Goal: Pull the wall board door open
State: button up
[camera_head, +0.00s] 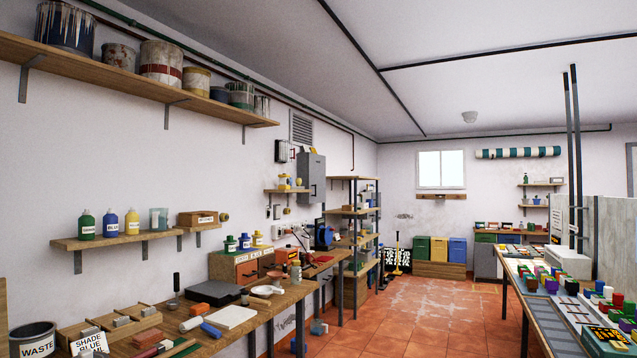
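A grey wall board (312,177), a metal cabinet, hangs on the left wall beyond the workbench. Its door looks shut, but the board is small and seen at an angle, so I cannot be sure. A yellow thing sits on top of it. A small dark mark shows on its front; I cannot tell whether it is a handle. My gripper is not in view.
A wooden workbench (290,298) with tools, bottles and boxes runs along the left wall below the board. A shelf rack (352,240) stands just past it. A long table (530,290) stands at the right. The red tiled floor (430,315) between them is clear.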

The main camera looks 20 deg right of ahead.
aim_at(316, 162)
jog(key=i, duration=0.9)
jog(key=i+l+z, duration=0.2)
jog(key=i, duration=0.25)
jog(key=i+j+z, duration=0.2)
jog(key=i, duration=0.25)
jog(key=i+z, duration=0.25)
jog(key=i, duration=0.25)
jog(key=i+j+z, duration=0.2)
jog(key=i, duration=0.25)
jog(key=i+j+z, duration=0.2)
jog(key=i, duration=0.25)
jog(key=i+l+z, duration=0.15)
jog(key=i+z, duration=0.15)
jog(key=i, duration=0.65)
jog(key=i+z, duration=0.3)
jog(key=i, duration=0.6)
jog(key=i+u, duration=0.2)
jog(key=i, duration=0.45)
jog(key=i+u, duration=0.25)
jog(key=i, duration=0.35)
jog(key=i+l+u, duration=0.2)
jog(key=i, duration=0.45)
